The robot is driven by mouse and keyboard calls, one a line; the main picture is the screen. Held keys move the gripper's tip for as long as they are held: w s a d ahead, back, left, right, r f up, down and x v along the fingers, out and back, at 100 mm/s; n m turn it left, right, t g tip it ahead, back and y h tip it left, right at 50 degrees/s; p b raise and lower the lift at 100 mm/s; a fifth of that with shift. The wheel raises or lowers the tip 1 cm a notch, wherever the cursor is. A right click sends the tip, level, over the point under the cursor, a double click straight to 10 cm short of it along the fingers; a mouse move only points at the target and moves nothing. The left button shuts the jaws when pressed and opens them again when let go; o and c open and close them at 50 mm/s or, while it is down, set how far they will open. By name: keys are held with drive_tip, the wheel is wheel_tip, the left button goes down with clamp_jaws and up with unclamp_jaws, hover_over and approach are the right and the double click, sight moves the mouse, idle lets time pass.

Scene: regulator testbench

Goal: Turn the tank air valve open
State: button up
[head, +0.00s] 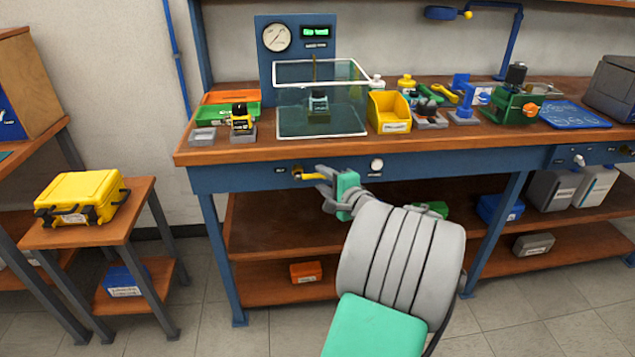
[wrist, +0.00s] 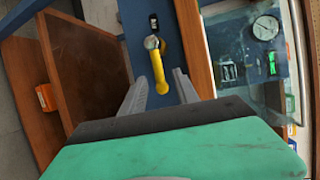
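The tank air valve has a yellow lever (head: 309,177) on the blue front rail of the bench, beside a small dark label. In the wrist view the yellow lever (wrist: 162,68) runs from its metal pivot down between my fingers. My gripper (head: 321,180) is in front of the rail at the lever's free end. In the wrist view my gripper (wrist: 161,88) is open, with one finger on each side of the lever and gaps visible. The clear water tank (head: 345,123) stands on the bench above, and the gauge panel (head: 265,65) stands behind it.
A white round knob (head: 377,165) is on the rail right of the lever. A yellow bin (head: 389,112) and a yellow-black device (head: 242,117) stand on the bench top. A lower wooden shelf (head: 265,240) lies beneath. A yellow case (head: 80,197) sits on a side table at left.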

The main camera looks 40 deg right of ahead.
sight(319, 177)
drive_tip(key=x, duration=0.3)
drive_tip(key=shift+w, duration=0.15)
drive_tip(key=shift+c, duration=0.4)
clamp_jaws()
drive_tip(key=shift+f, duration=0.1)
idle(0.7)
